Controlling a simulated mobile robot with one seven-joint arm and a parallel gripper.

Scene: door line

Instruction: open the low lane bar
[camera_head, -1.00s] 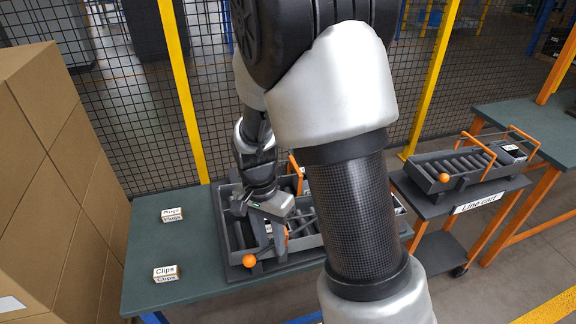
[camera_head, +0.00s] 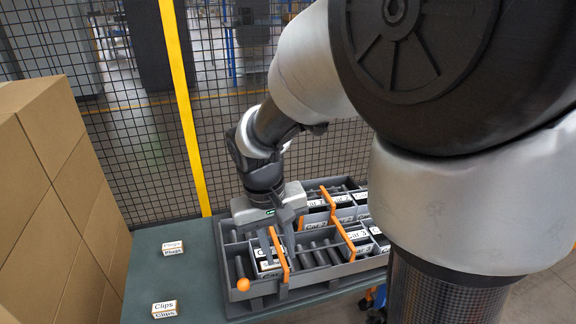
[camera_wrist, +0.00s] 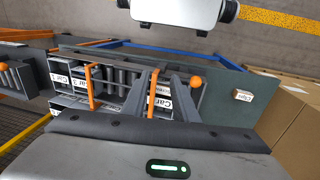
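A dark lane rack (camera_head: 300,290) sits on the green table, with white-labelled "Car" boxes (camera_head: 359,236) in its lanes. Orange bars cross it: one (camera_head: 280,258) at the front left beside my gripper, one (camera_head: 344,238) further right, one (camera_head: 328,200) further back. I cannot tell which is the low lane bar. An orange ball knob (camera_head: 243,284) is at the front left corner; it also shows in the wrist view (camera_wrist: 195,82). My gripper (camera_wrist: 164,76) points down over the rack's left part. Its fingers are apart, with a Car box visible between them; contact with the bar is unclear.
Plugs (camera_head: 173,248) and Clips (camera_head: 164,309) labels stand on the table left of the rack. Stacked cardboard boxes (camera_head: 60,200) are at far left. A mesh fence with a yellow post (camera_head: 184,110) stands behind. My arm hides the right side.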

